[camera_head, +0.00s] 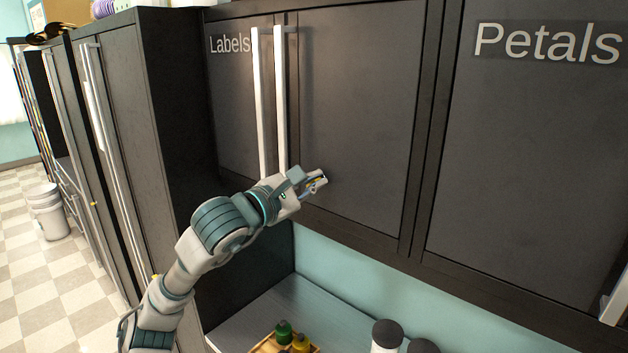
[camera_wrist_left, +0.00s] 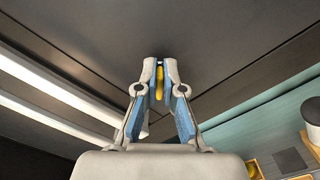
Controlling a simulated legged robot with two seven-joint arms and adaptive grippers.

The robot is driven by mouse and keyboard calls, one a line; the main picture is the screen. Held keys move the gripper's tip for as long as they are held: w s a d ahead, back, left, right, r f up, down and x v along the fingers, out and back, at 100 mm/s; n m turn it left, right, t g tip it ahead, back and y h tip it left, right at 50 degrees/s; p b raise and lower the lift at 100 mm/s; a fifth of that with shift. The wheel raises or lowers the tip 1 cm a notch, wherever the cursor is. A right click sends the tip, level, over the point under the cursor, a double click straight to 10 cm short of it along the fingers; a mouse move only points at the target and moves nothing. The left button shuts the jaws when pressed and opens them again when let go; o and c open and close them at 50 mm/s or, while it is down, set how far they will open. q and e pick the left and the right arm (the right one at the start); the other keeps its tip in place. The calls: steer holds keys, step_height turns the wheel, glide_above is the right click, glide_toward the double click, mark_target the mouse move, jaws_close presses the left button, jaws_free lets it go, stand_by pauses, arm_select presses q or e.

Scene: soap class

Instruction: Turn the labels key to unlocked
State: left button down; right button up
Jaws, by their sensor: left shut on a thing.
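The dark cabinet marked "Labels" (camera_head: 355,110) has two long pale bar handles (camera_head: 280,105) side by side. My left gripper (camera_head: 319,182) is at the lower part of the right-hand door, just right of the handles. In the left wrist view its fingers (camera_wrist_left: 160,68) are shut on a small yellow key (camera_wrist_left: 159,82) at the door face. The lock is hidden behind the fingertips, and the key's turn cannot be read clearly. My right gripper is not in view.
A "Petals" cabinet (camera_head: 530,160) adjoins on the right. Below is a counter (camera_head: 305,300) with a wooden crate of bottles (camera_head: 283,333) and a dark-lidded white container (camera_head: 386,338). A tall dark cabinet (camera_head: 125,130) stands left, with a white bucket (camera_head: 48,212) on the floor.

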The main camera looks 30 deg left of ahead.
arm_select(q)
steer(key=m, duration=0.4)
steer(key=shift+d+f+m+p, duration=0.15)
steer(key=shift+f+m+p, duration=0.15)
steer(key=m, duration=0.3)
steer(key=shift+f, duration=0.25)
steer(key=shift+m, duration=0.4)
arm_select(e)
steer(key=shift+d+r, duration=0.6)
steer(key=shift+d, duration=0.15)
arm_select(q)
steer(key=shift+d+f, duration=0.1)
steer(key=shift+f, duration=0.05)
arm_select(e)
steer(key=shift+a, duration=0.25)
arm_select(q)
steer(key=c, duration=1.3)
jaws_free()
steer(key=s+a, duration=0.2)
steer(key=s, duration=0.9)
steer(key=shift+s+p, duration=0.3)
steer(key=shift+s, duration=0.1)
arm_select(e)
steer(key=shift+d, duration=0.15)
